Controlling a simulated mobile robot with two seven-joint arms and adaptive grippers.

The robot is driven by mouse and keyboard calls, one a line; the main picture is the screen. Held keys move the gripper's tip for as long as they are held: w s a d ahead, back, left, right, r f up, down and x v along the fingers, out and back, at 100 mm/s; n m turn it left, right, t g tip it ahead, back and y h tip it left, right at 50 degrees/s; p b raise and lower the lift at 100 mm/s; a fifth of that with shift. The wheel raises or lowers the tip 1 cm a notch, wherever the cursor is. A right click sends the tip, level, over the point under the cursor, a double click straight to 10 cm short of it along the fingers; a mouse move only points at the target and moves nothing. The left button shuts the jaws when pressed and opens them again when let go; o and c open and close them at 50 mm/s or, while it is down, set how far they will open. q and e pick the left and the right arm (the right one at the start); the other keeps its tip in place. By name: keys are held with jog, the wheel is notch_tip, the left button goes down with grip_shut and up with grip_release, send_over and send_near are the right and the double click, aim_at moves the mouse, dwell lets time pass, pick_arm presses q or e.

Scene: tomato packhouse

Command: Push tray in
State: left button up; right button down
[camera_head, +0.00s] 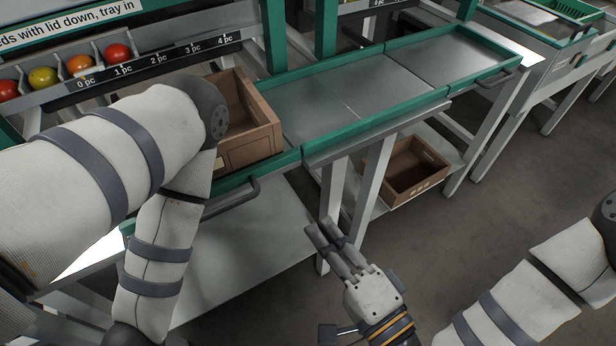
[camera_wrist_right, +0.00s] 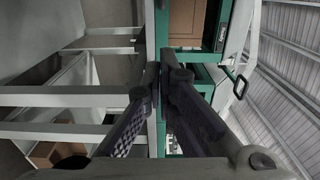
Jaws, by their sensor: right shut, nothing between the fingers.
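A green-rimmed tray (camera_head: 289,157) sits at the left part of the bench, partly hidden by my left arm. A dark bar handle (camera_head: 253,190) is on its front; a dark handle also shows in the right wrist view (camera_wrist_right: 239,86). A brown crate (camera_head: 262,143) stands on it. My right gripper (camera_head: 322,232) is shut and empty, in front of and below the bench edge, to the right of the handle and apart from it. Its fingertips meet in the right wrist view (camera_wrist_right: 161,72). My left arm crosses over the left side; its gripper is not in view.
Green-edged steel surfaces (camera_head: 350,103) continue bare to the right, with another handle at the far end. A second brown crate (camera_head: 405,172) is on the lower shelf. White bench legs (camera_head: 373,188) stand beyond my right gripper. Tomatoes (camera_head: 117,54) sit in a rack at upper left.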

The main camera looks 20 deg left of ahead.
aim_at(277, 168)
jog(key=x, duration=1.3)
jog(key=shift+f, duration=0.1)
